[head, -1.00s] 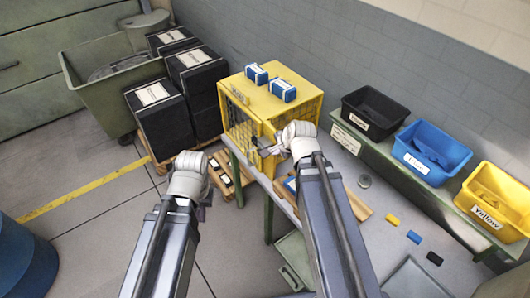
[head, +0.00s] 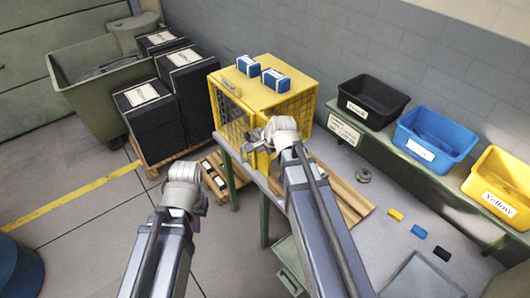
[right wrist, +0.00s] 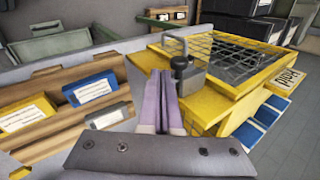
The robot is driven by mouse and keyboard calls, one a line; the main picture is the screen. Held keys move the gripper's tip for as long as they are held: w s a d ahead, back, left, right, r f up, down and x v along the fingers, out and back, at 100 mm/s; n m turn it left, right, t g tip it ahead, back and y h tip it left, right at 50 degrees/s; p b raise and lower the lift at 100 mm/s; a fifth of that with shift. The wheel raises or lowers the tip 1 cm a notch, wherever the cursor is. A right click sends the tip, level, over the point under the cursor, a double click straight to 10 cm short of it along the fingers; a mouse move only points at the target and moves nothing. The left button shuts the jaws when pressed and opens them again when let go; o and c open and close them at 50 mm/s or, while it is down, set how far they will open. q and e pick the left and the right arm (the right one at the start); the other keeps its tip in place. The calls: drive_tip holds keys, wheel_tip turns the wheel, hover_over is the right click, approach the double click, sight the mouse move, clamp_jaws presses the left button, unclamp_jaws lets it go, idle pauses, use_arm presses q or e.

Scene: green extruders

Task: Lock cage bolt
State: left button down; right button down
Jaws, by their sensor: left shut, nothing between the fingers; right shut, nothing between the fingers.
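The yellow cage (head: 292,97) with mesh sides stands on the table in the middle of the head view. In the right wrist view its mesh door (right wrist: 235,62) shows at the right, tilted by the camera angle. The bolt (right wrist: 183,66), a grey metal piece with a dark knob and a bent rod, sits at the cage's edge. My right gripper (right wrist: 168,105) is shut and empty, its fingertips close to the bolt; contact cannot be told. In the head view the right arm partly covers the cage's front corner. My left gripper (head: 201,206) is shut and empty, low and left of the table.
Two blue boxes (head: 274,79) lie on the cage top. Black crates (head: 188,85) on a pallet and a green bin (head: 88,95) stand left. Black (head: 372,101), blue (head: 433,135) and yellow (head: 500,185) bins line the right bench.

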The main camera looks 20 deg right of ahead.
drive_tip(key=w, duration=0.1)
drive_tip(key=w+f, duration=0.1)
drive_tip(key=w+b, duration=0.1)
drive_tip(key=shift+w+a+f, duration=0.15)
drive_tip(key=shift+a+f, duration=0.1)
drive_tip(key=shift+a, duration=0.05)
drive_tip(key=w, duration=0.1)
drive_tip(key=w+a, duration=0.1)
drive_tip(key=w, duration=0.2)
drive_tip(key=shift+w+a, duration=0.25)
drive_tip(key=shift+a, duration=0.1)
drive_tip(key=shift+s, duration=0.1)
